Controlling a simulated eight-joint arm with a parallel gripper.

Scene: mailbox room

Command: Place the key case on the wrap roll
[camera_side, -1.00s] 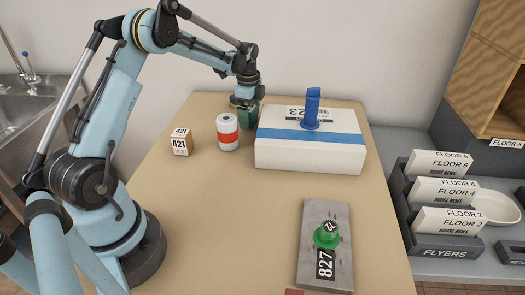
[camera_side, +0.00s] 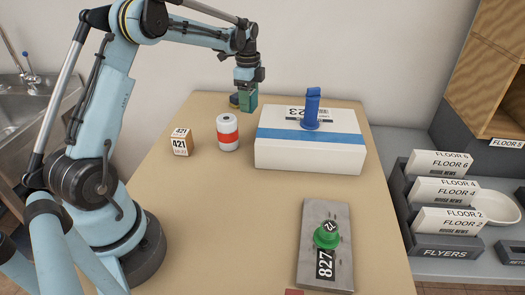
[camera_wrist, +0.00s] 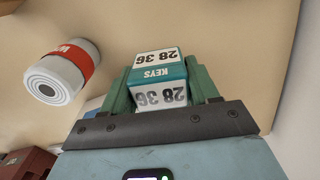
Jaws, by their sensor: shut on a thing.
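The wrap roll (camera_side: 228,133) is a white cylinder with a red band, standing upright on the table in the side view. It also shows at the upper left of the wrist view (camera_wrist: 62,72). The key case (camera_wrist: 158,85) is a small white and teal box marked KEYS and 28 36. My gripper (camera_wrist: 160,92) is shut on it, with a green finger on each side. In the side view my gripper (camera_side: 248,99) is raised at the back of the table, behind and slightly right of the roll. The key case is hidden behind the fingers there.
A small 421 box (camera_side: 181,142) stands left of the roll. A large white box (camera_side: 309,155) with a blue stripe and a blue stamp-like item (camera_side: 312,108) on top is to the right. A grey plate (camera_side: 335,270) with a green knob lies in front. The front middle is clear.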

